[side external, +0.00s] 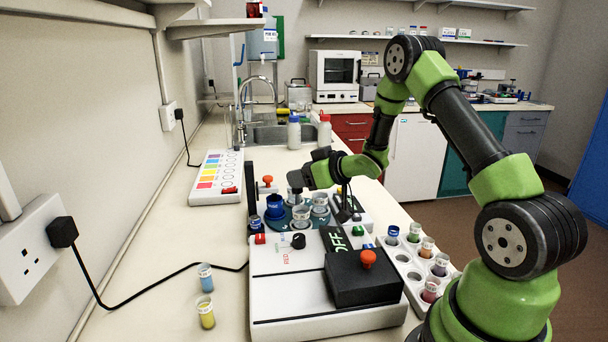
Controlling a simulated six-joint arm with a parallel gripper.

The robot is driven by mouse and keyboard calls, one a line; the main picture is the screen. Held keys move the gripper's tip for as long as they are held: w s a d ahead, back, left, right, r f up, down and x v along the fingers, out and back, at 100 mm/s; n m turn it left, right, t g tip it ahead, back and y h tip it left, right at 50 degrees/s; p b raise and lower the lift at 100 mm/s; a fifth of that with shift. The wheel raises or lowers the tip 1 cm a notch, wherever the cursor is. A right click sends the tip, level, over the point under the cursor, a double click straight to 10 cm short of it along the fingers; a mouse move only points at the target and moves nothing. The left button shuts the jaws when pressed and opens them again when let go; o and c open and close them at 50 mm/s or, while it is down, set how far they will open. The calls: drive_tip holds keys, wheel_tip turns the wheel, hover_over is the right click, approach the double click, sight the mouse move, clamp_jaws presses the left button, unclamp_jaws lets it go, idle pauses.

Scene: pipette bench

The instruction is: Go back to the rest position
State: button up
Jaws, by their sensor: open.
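My green and black arm reaches from the right over the white bench device. My gripper (297,193) is over the blue-green round holder at the back of the device, close above the small cups there. Its fingers are small and dark, and I see nothing held between them; it is open. A blue cup (275,206) stands on the left of the holder, and clear cups (301,216) stand at its front and right. I cannot tell whether the fingers touch a cup. The wrist hides part of the bench behind.
The white device (290,308) carries a black block with a red knob (368,259). A white rack (411,272) with several colored vials stands right of it. Two loose vials, blue (205,277) and yellow (205,313), stand left.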

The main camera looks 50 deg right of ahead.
drive_tip(key=shift+r, duration=0.1)
drive_tip(key=s+a+r+m+g+h, duration=0.1)
drive_tip(key=s+a+r+m, duration=0.15)
drive_tip(key=r, duration=0.45)
drive_tip(key=s+a+r+m+g+h, duration=0.1)
drive_tip(key=s+a+r+g+h, duration=0.2)
drive_tip(key=r, duration=0.4)
drive_tip(key=s+a+r+g+y, duration=0.1)
drive_tip(key=s+a+y, duration=0.2)
drive_tip(key=s+a, duration=0.4)
drive_tip(key=s+a+r+g+y, duration=0.1)
drive_tip(key=s+a+y, duration=0.2)
drive_tip(key=s+a, duration=0.4)
drive_tip(key=s, duration=0.5)
drive_tip(key=shift+s+a, duration=0.15)
drive_tip(key=shift+s, duration=0.15)
